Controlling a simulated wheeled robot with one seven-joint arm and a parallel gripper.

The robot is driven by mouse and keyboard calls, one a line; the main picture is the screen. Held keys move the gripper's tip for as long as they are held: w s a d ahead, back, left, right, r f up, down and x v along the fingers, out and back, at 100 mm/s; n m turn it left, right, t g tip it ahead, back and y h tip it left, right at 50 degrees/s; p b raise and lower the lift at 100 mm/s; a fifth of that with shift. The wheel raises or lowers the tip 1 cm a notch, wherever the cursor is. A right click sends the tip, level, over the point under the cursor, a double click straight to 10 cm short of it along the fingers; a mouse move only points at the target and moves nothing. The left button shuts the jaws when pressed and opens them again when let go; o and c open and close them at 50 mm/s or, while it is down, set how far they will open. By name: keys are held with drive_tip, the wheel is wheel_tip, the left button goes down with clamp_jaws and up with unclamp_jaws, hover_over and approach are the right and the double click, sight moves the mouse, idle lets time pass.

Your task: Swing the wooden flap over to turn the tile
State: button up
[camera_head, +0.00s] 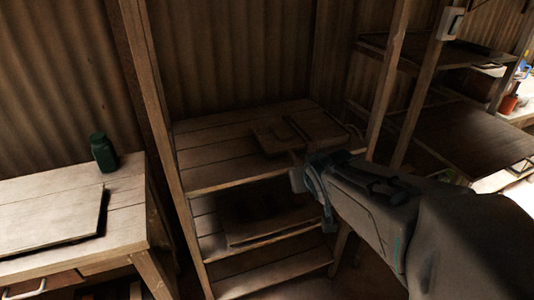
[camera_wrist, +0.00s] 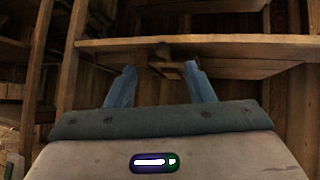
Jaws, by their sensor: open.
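The wooden flap (camera_head: 272,139) appears as a flat board with a raised bar, lying on the top of the slatted wooden stand. My gripper (camera_head: 308,178) is at the front edge of the stand, just in front of the flap. In the wrist view my gripper (camera_wrist: 160,72) has its two blue fingers apart. A small wooden piece (camera_wrist: 168,67), perhaps the flap's handle, shows between or just beyond the fingertips; I cannot tell whether they touch it. I cannot make out a tile with certainty.
The slatted stand (camera_head: 200,160) has a lower shelf with a dark board (camera_head: 262,212). Upright posts (camera_head: 160,100) flank it. A wooden table (camera_head: 130,215) with a green bottle (camera_head: 103,153) stands at left. Dark shelves (camera_head: 465,135) stand at right.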

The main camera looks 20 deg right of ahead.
sight(296, 158)
drive_tip(key=w+d+f+n+t+y+b, duration=0.35)
drive_tip(key=f+t+b, duration=0.55)
drive_tip(key=b, duration=0.7)
drive_tip(key=shift+n, duration=0.25)
drive_tip(key=w, duration=0.4)
drive_tip(key=w+b, duration=0.1)
drive_tip(key=w, duration=0.3)
drive_tip(key=w+b, duration=0.1)
drive_tip(key=w, duration=0.3)
drive_tip(key=shift+w+d+r, duration=0.15)
drive_tip(key=shift+r, duration=0.15)
clamp_jaws()
